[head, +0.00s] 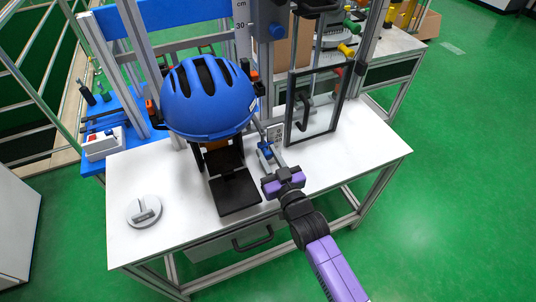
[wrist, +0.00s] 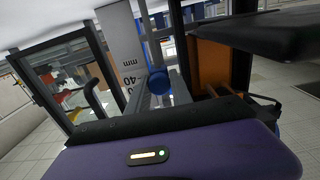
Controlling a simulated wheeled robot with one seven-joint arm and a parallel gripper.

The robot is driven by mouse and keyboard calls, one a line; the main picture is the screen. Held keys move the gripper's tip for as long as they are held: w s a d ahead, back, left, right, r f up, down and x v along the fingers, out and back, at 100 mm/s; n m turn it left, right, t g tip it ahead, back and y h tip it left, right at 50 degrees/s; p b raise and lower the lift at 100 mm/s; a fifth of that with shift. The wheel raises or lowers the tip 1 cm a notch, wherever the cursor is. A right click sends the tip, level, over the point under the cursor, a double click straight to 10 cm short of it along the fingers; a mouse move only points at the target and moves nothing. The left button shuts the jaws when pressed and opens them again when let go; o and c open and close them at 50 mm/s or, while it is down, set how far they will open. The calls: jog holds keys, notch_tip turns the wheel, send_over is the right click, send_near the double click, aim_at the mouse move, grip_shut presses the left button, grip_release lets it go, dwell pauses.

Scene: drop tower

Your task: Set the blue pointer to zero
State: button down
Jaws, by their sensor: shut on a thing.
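A small blue part (head: 265,151), which looks like the pointer or its knob, sits low at the tower's foot, right of the helmet. In the wrist view, a round blue knob (wrist: 158,83) is straight ahead of my gripper, in front of an upright pale scale (wrist: 126,55) marked 40 and mm. My gripper (head: 275,160) reaches in from the front right, shut at the blue part. The contact itself is small and partly hidden. The pointer's exact reading cannot be made out.
A blue helmet (head: 208,98) hangs above a black plate (head: 235,192) just left of my gripper. A framed clear panel (head: 315,105) with a black handle stands to the right. A grey round piece (head: 144,210) lies at the table's left. The table's right front (head: 365,160) is clear.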

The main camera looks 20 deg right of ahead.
dwell(0.7)
jog(key=shift+r+p, duration=1.2)
jog(key=shift+r, duration=0.75)
jog(key=c, duration=1.2)
grip_release()
jog(key=shift+r, duration=0.1)
jog(key=shift+o, duration=0.2)
jog(key=s, duration=0.1)
send_near(268, 153)
jog(key=w+r, duration=0.2)
jog(key=shift+w+r, duration=0.15)
jog(key=shift+r, duration=0.25)
